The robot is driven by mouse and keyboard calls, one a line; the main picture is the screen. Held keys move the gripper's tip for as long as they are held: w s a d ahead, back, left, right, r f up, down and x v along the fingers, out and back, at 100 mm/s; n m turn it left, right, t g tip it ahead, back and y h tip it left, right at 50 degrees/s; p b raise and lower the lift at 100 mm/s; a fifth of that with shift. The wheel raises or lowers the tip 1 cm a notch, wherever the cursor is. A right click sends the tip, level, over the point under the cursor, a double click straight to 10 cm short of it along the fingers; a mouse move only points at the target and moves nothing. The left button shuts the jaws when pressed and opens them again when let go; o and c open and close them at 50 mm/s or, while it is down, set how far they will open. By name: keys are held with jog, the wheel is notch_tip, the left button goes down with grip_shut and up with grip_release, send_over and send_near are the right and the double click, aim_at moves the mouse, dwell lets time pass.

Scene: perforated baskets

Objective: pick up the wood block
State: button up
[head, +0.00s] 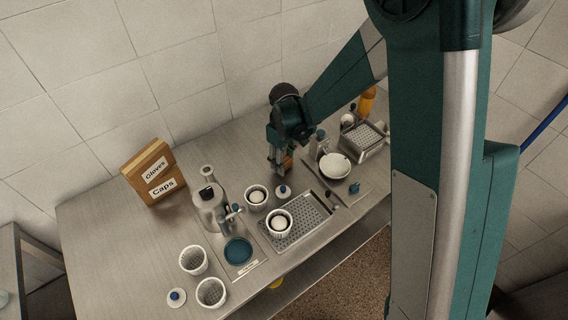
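My gripper (279,168) points down over the back middle of the table, to the right of the white-lidded bottle. A small orange-brown piece (288,161), which looks like the wood block, shows right at its fingers, on their right side. The fingers hide part of it. I cannot tell whether they are closed on it or only beside it, or whether it touches the table.
A wooden box (152,172) labelled Gloves and Caps stands at the back left. A perforated tray (311,206), white perforated baskets (194,261), a steel vessel (209,209), a blue dish (238,251) and a white bowl (334,166) crowd the table. The left table surface is clear.

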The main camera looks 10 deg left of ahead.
jog(key=shift+r, duration=4.35)
